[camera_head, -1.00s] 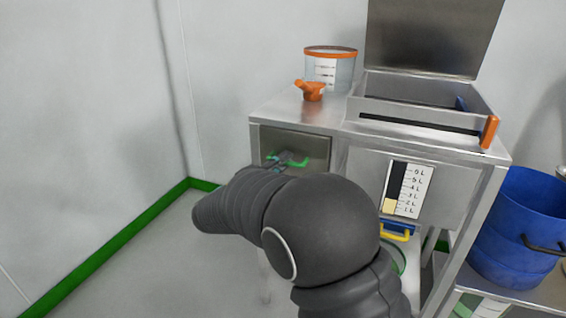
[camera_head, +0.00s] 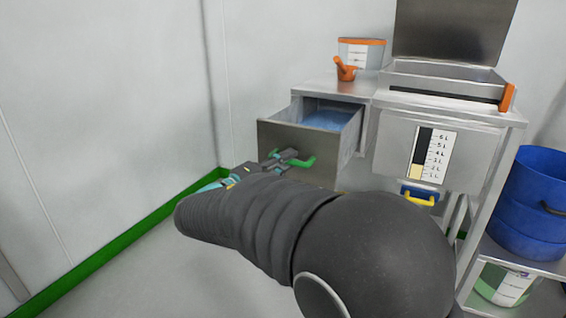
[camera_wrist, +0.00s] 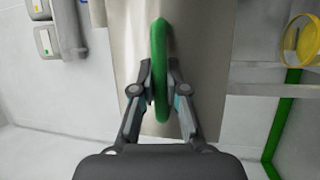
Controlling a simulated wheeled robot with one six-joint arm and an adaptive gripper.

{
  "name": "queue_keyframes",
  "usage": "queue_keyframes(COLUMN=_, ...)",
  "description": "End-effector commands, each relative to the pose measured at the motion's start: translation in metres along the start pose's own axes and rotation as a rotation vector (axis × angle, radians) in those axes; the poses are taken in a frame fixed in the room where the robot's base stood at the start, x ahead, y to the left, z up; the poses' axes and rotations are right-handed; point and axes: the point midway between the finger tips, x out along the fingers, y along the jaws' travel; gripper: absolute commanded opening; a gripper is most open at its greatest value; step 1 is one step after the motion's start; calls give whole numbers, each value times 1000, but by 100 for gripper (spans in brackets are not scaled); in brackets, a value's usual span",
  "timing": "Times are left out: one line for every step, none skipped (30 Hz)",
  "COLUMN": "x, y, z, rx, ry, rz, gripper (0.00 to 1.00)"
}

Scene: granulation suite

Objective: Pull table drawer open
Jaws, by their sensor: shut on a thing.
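The table drawer (camera_head: 300,150) is a steel box under the left part of the steel table (camera_head: 325,87), and it stands well out of the table. Its blue inside shows from above. A green handle (camera_head: 302,162) is fixed to its front. My gripper (camera_head: 283,158) is at the handle. In the wrist view the two fingers of my gripper (camera_wrist: 160,92) are closed around the green handle (camera_wrist: 159,60), one on each side. My arm hides the lower part of the drawer front in the head view.
An orange-rimmed clear tub (camera_head: 358,55) and an orange scoop-like piece (camera_head: 345,70) stand on the table. A steel hopper with a raised lid (camera_head: 440,30) is at right. A blue bucket (camera_head: 530,205) sits on a lower shelf. Floor at left is clear.

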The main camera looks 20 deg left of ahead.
Motion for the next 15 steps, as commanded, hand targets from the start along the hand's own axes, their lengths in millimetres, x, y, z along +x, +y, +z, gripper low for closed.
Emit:
queue_keyframes(x=0, y=-2, z=4, rx=-2, ry=-8, rz=-1, gripper=0)
queue_keyframes(x=0, y=-2, z=6, rx=-2, ry=-11, rz=-1, gripper=0)
queue_keyframes(x=0, y=-1, z=8, rx=-3, ry=-14, rz=0, gripper=0)
queue_keyframes(x=0, y=-1, z=8, rx=-3, ry=-16, rz=0, gripper=0)
queue_keyframes(x=0, y=0, z=9, rx=-4, ry=-18, rz=0, gripper=0)
queue_keyframes(x=0, y=0, z=10, rx=-4, ry=-19, rz=0, gripper=0)
queue_keyframes(x=1, y=0, z=10, rx=-5, ry=-21, rz=0, gripper=0)
queue_keyframes(x=1, y=0, z=11, rx=-5, ry=-22, rz=0, gripper=0)
queue_keyframes(x=1, y=0, z=11, rx=-5, ry=-22, rz=0, gripper=0)
queue_keyframes(x=1, y=0, z=11, rx=-5, ry=-22, rz=0, gripper=0)
queue_keyframes(x=1, y=0, z=11, rx=-5, ry=-22, rz=0, gripper=0)
queue_keyframes(x=1, y=0, z=11, rx=-5, ry=-22, rz=0, gripper=0)
queue_keyframes(x=1, y=0, z=11, rx=-5, ry=-22, rz=0, gripper=0)
queue_keyframes(x=1, y=0, z=11, rx=-6, ry=-22, rz=0, gripper=0)
queue_keyframes(x=1, y=0, z=11, rx=-6, ry=-22, rz=0, gripper=0)
